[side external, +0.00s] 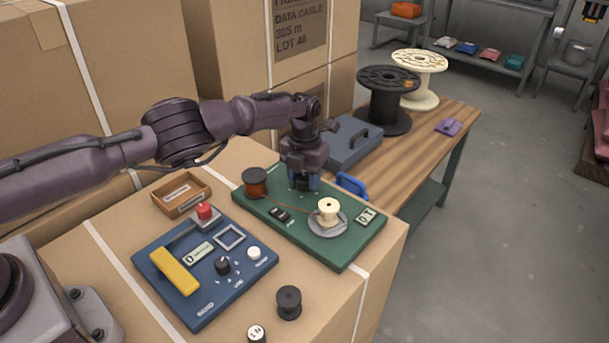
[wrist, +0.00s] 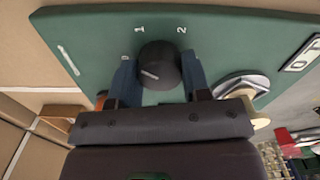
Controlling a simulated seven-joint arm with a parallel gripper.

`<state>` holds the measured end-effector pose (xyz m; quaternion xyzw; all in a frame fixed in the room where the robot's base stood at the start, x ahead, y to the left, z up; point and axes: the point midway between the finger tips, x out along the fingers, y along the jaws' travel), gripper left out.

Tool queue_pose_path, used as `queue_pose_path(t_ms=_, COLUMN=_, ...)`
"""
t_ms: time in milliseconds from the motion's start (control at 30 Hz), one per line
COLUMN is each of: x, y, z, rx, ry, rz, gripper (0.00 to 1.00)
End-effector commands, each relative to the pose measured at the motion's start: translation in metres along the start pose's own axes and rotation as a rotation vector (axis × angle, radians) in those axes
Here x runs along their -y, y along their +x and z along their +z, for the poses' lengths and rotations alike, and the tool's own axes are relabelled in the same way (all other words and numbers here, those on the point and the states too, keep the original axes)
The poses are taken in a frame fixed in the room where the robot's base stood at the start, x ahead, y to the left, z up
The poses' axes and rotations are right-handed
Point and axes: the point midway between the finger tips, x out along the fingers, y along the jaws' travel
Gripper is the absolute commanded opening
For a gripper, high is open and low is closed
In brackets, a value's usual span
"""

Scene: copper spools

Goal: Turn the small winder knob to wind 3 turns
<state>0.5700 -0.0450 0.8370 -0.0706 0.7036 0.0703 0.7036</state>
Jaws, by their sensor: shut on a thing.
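The small winder is a green board (side external: 338,250) on the cardboard box top. It carries a dark reel of copper wire (side external: 256,184), a cream spool (side external: 327,208) on a grey disc and a display (side external: 367,216) that seems to read "0 T". My gripper (side external: 303,186) points down at the board's far edge and hides the knob in the side view. In the wrist view the round black knob (wrist: 158,62) with a pale mark sits between my blue fingers (wrist: 160,78), which are shut on it. White marks 0, 1 and 2 surround it.
A blue panel (side external: 180,299) with a yellow bar, red button and knobs lies front left of the winder. A small brown tray (side external: 181,208), a black spool (side external: 289,302) and a blue handle (side external: 351,184) are nearby. A grey-blue case (side external: 349,152) stands behind my gripper.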

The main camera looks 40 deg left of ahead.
Motion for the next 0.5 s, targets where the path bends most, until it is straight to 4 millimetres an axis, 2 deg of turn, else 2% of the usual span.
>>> queue_pose_path(t_ms=500, x=0.0001, y=0.0001, z=0.0001, rx=0.001, ry=0.492, rz=0.001, gripper=0.2)
